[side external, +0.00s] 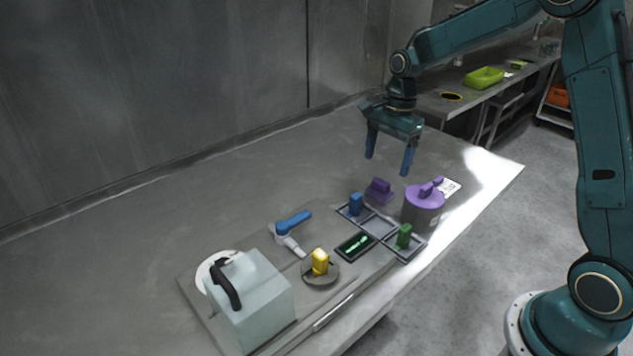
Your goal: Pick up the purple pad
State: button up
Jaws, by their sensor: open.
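A small purple pad (379,191) with a raised grip lies on the steel table, left of a grey pot with a purple lid (424,199). My gripper (389,165) hangs above the table with its two blue fingers apart and nothing between them. It is above and slightly behind the purple pad, not touching it. One finger is left of the pad and the other is right of it in the picture.
A blue block (355,204) and a green block (403,237) stand at a metal frame close by. A yellow-handled disc (320,267), a blue-handled tool (292,223) and a pale box with a black handle (250,298) sit nearer. The left table is clear.

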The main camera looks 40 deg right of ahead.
aim_at(382, 181)
jog(key=shift+a+f, duration=0.2)
jog(key=shift+f, duration=1.1)
jog(key=shift+a+f, duration=0.2)
jog(key=shift+f, duration=1.1)
jog(key=shift+a+f, duration=0.15)
jog(key=shift+f, duration=1.1)
jog(key=c, duration=1.1)
jog(key=shift+o, duration=0.2)
jog(key=shift+r, duration=0.1)
notch_tip(382, 181, up, 20)
